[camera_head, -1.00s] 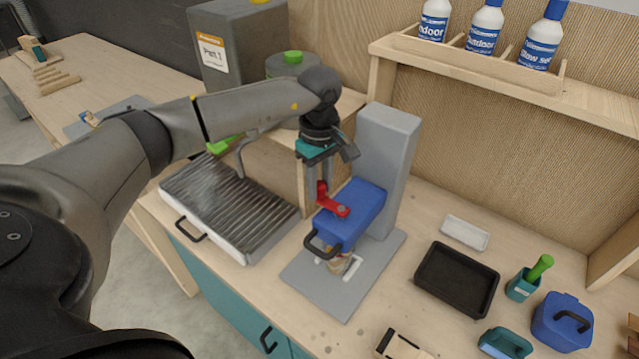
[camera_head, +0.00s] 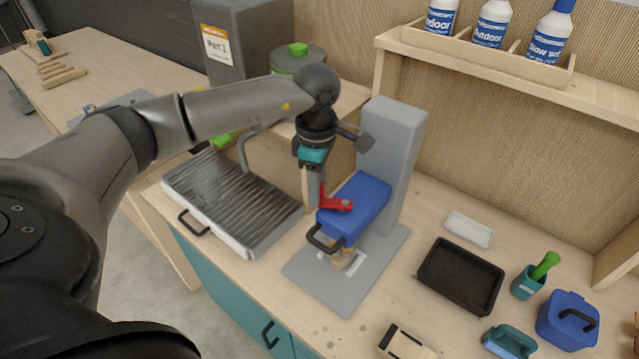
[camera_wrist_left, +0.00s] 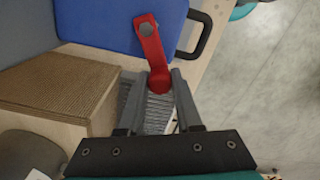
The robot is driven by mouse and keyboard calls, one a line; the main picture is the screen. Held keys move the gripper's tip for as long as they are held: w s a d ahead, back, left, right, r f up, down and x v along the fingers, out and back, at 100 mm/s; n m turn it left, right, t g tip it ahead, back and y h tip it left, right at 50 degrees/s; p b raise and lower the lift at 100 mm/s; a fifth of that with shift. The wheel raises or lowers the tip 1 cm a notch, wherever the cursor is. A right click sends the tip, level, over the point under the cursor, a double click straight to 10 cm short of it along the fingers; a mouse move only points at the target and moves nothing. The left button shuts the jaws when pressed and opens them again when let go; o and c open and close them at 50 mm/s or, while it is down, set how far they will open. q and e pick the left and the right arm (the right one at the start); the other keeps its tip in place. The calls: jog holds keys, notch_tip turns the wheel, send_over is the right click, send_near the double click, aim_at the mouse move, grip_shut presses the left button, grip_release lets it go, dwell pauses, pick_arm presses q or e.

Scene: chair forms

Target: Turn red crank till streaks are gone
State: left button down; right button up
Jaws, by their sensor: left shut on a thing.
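My left gripper (camera_head: 316,198) points down at the left side of the blue head and is shut on the crank's handle end. In the left wrist view the red crank (camera_wrist_left: 150,45) runs from its pivot on the blue head (camera_wrist_left: 105,22) to between the two fingers (camera_wrist_left: 158,85). A small tan piece (camera_head: 343,259) is under the head on the grey base plate (camera_head: 365,283). Streaks on it are too small to tell. My right gripper is not in view.
A ribbed metal tray (camera_head: 232,200) with a black handle lies to the left. A wooden block (camera_wrist_left: 60,90) is close to the gripper. Bottles line a shelf above.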

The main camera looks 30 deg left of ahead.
pick_arm(q)
jog(key=n, duration=0.2)
jog(key=s+d+n, duration=0.1)
jog(key=shift+s+n+b, duration=0.25)
jog(key=shift+n+b, duration=0.1)
jog(key=shift+n, duration=0.05)
jog(key=shift+s+d+n+b, duration=0.3)
jog(key=shift+d+n, duration=0.45)
jog(key=shift+n, duration=0.9)
jog(key=shift+s+d+n+b, duration=0.3)
jog(key=shift+d+n, duration=0.4)
jog(key=shift+n, duration=0.9)
jog(key=shift+s+d+n+b, duration=0.3)
jog(key=shift+d+n, duration=0.45)
jog(key=shift+n, duration=0.9)
jog(key=shift+w, duration=0.1)
jog(key=c, duration=0.6)
grip_release()
